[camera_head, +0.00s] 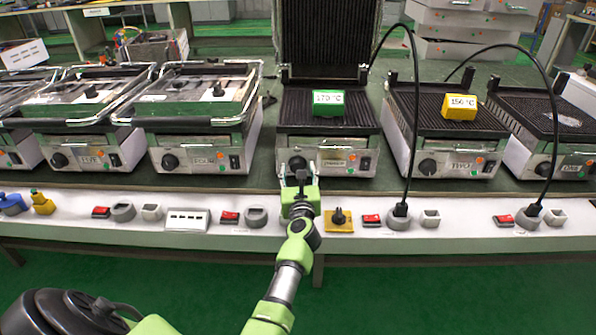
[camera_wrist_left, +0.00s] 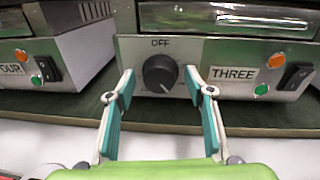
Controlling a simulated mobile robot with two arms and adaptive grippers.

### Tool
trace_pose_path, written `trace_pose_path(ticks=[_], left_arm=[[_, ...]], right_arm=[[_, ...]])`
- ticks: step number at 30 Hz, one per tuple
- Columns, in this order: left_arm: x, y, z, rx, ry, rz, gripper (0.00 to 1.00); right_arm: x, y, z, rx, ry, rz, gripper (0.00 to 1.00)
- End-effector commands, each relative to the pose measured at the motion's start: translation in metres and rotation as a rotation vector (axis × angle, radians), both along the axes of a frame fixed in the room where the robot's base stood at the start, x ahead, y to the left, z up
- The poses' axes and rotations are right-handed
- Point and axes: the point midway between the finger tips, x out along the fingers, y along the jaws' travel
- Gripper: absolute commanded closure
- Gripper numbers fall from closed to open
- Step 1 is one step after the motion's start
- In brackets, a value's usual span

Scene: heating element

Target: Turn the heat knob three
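The grill labelled THREE (camera_head: 365,162) stands in the middle of the bench with its lid raised. Its round dark heat knob (camera_wrist_left: 160,74) is on the front panel, under the word OFF, left of the THREE label (camera_wrist_left: 234,74). My left gripper (camera_wrist_left: 158,86) is open, with one finger on each side of the knob. I cannot tell whether the fingers touch it. My right gripper is not in view.
A green block (camera_head: 328,102) marked 170 °C sits on grill THREE. A yellow block (camera_head: 460,106) marked 150 °C sits on the grill to its right (camera_head: 455,165). The white front ledge (camera_head: 265,238) holds red switches, sockets and plugged black cables. Grill FOUR (camera_head: 205,160) is at left.

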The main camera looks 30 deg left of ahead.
Motion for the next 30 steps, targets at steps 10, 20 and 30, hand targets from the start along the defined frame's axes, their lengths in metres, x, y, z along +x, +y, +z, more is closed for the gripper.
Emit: trace_pose_path(ticks=[10,20,30], left_arm=[[0.000,0.000,0.004,0.001,0.000,0.001,0.52],[0.000,0.001,0.046,0.002,-0.004,0.002,0.52],[0.000,0.001,0.095,0.002,-0.001,0.001,0.52]], right_arm=[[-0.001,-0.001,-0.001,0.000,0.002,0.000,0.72],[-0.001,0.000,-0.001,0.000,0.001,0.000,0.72],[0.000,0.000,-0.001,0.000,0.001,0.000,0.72]])
